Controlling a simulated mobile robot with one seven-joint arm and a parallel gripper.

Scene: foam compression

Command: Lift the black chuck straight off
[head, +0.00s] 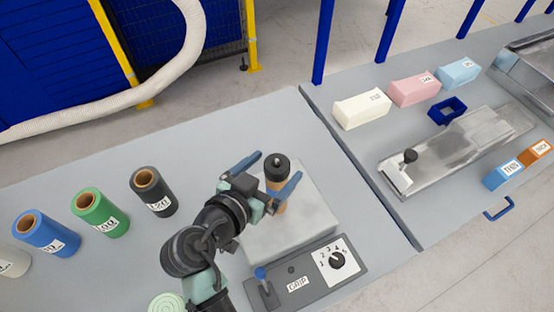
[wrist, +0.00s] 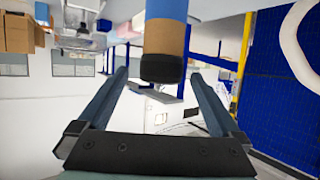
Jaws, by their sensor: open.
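The black chuck (head: 277,168) tops a tan cylinder (head: 277,187) above the light grey block (head: 305,235) in the head view. My gripper (head: 276,166) has its two blue fingers spread apart, one on each side of the chuck. In the wrist view, the black end (wrist: 161,69) shows centred beyond the open fingers (wrist: 159,74), with tan and blue sections above it in the picture. A gap shows on both sides, so the fingers appear not to touch it.
A panel marked GRIP (head: 298,284) with a blue-tipped lever (head: 262,274) and a dial (head: 337,261) fronts the block. Black (head: 153,192), green (head: 100,213) and blue (head: 46,234) rolls stand left. Foam blocks (head: 415,90) and a metal fixture (head: 455,150) occupy the right table.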

